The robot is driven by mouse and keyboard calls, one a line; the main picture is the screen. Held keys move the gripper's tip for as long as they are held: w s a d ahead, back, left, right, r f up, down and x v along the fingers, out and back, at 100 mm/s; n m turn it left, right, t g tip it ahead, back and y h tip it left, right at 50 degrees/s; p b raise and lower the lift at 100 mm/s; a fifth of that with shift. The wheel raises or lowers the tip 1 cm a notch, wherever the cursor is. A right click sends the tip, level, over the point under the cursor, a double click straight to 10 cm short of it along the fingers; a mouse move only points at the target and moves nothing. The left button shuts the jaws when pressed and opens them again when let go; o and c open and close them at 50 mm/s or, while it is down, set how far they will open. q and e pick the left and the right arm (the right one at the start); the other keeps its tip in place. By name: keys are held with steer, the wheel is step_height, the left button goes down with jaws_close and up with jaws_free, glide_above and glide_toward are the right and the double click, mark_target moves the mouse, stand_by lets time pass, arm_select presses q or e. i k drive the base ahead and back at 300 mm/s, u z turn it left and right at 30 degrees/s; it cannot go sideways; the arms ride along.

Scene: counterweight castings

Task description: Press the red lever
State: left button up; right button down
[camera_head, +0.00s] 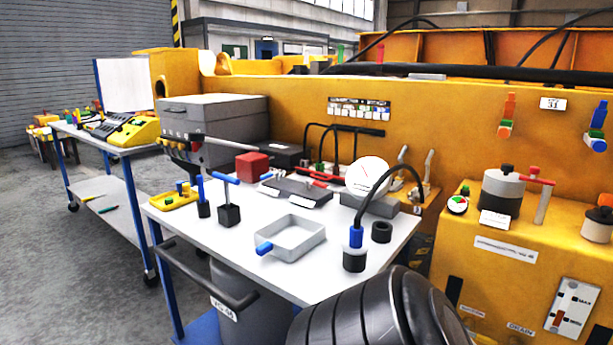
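Several red parts show in the head view, and I cannot tell for sure which is the red lever. A red handle (536,180) sticks out to the right from a grey cylinder on the yellow housing at right. An orange-red lever (510,104) stands upright on the yellow wall, above a green and red knob. A small red slider (558,318) sits on a plate marked MAX at the lower right. A red bar (320,176) lies at the back of the white table. Neither of my grippers is in view.
The white table (195,228) holds a grey tray (291,238), blue-handled black blocks, a red cube (252,165) and a round white dial (367,176). A black cable arches over its right side to a blue-topped cylinder (355,254). Open floor (60,290) lies at left.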

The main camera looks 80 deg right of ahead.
mark_target(321, 185)
steer(key=z, duration=0.9)
steer(key=i, duration=1.15)
steer(key=z, duration=1.05)
